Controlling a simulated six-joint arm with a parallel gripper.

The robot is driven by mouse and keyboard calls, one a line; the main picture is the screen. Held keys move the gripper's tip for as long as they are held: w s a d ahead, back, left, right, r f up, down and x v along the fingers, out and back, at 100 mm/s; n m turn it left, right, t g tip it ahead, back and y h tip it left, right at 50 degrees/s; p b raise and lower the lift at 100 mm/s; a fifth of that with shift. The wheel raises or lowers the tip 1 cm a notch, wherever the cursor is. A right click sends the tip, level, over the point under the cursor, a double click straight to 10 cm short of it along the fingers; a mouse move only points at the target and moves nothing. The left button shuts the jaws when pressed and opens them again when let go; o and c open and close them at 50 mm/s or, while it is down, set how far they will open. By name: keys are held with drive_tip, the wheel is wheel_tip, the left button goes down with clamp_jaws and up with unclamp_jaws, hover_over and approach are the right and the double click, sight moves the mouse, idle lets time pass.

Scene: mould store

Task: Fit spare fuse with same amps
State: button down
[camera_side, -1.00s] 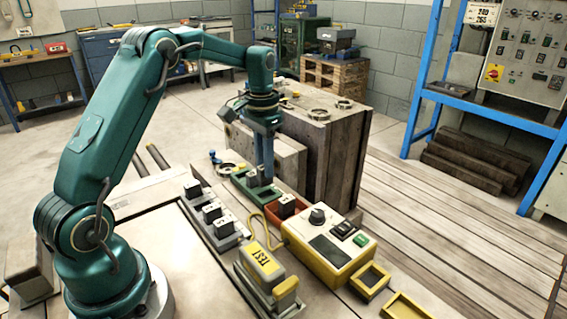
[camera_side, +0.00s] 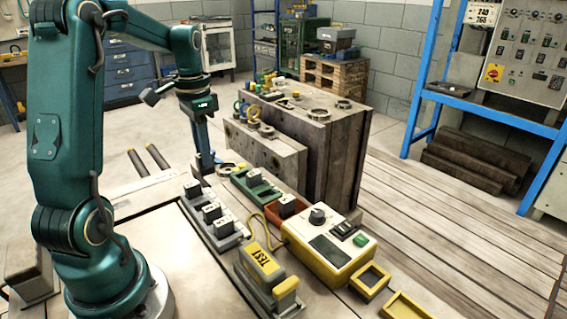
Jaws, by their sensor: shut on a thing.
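My gripper (camera_side: 207,163) points straight down at the far left end of the bench. Several dark grey fuse blocks with pale labels (camera_side: 211,210) sit in a grey holder (camera_side: 229,243). One grey block (camera_side: 254,178) stands in the green tray (camera_side: 268,194). Another block (camera_side: 286,201) stands in the red-brown tray (camera_side: 299,205). Amp markings are too small to read. A yellow-and-white tester (camera_side: 329,270) with a knob stands to the right.
A heavy mould block (camera_side: 338,150) rises behind the trays. A metal ring (camera_side: 229,169) lies beside the gripper.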

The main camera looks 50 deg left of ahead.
drive_tip(key=shift+s+d+f, duration=0.25)
drive_tip(key=shift+s+f, duration=0.2)
drive_tip(key=shift+f, duration=0.6)
drive_tip(key=shift+s+d+f, duration=0.3)
drive_tip(key=shift+s+f, duration=0.15)
drive_tip(key=shift+f, duration=0.55)
drive_tip(key=shift+s+d+f, duration=0.25)
drive_tip(key=shift+s+f, duration=0.2)
drive_tip(key=shift+f, duration=0.6)
drive_tip(key=shift+f, duration=1)
drive_tip(key=c, duration=0.7)
unclamp_jaws()
drive_tip(key=shift+o, duration=0.2)
wheel_tip(320, 180, up, 8)
drive_tip(key=shift+f, duration=0.2)
